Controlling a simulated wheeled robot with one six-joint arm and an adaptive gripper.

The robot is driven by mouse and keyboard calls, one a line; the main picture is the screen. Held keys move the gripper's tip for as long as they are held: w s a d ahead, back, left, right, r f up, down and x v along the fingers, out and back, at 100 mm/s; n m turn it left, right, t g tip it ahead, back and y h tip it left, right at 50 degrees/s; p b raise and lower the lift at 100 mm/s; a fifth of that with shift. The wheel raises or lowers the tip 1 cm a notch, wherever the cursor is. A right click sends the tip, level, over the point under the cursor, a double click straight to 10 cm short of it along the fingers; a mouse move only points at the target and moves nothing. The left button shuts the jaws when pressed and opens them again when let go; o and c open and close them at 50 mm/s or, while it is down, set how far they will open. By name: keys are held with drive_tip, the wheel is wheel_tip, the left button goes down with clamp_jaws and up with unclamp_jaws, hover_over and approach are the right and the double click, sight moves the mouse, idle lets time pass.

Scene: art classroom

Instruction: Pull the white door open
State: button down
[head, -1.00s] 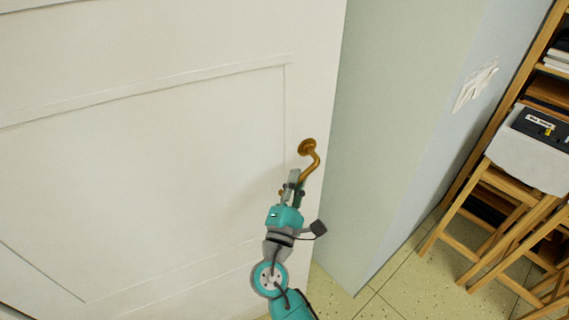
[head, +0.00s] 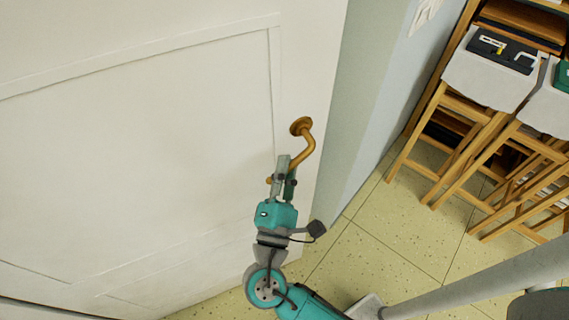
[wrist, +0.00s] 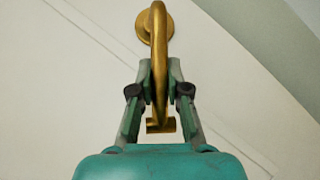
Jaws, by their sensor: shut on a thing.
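The white door (head: 150,150) fills the left of the head view, with raised panel mouldings. Its brass handle (head: 309,146) sits near the door's right edge, with a round rose and a curved lever. My gripper (head: 287,170) is shut on the lever. In the wrist view the handle (wrist: 159,38) runs down between the two fingers of my gripper (wrist: 160,90), and its bent end shows below the fingertips. Whether the door is ajar is hard to tell, as its right edge overlaps the pale wall.
A pale green-grey wall (head: 355,110) stands right of the door. Wooden stools (head: 450,140) with grey seats and boxes on top stand at the upper right before a wooden shelf. The speckled tile floor (head: 390,245) between is clear. A grey bar (head: 470,285) crosses the lower right.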

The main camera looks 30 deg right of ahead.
drive_tip(key=c, duration=1.1)
unclamp_jaws()
drive_tip(key=shift+s+d+r, duration=0.1)
drive_tip(key=shift+c, duration=0.2)
drive_tip(key=v, duration=1.2)
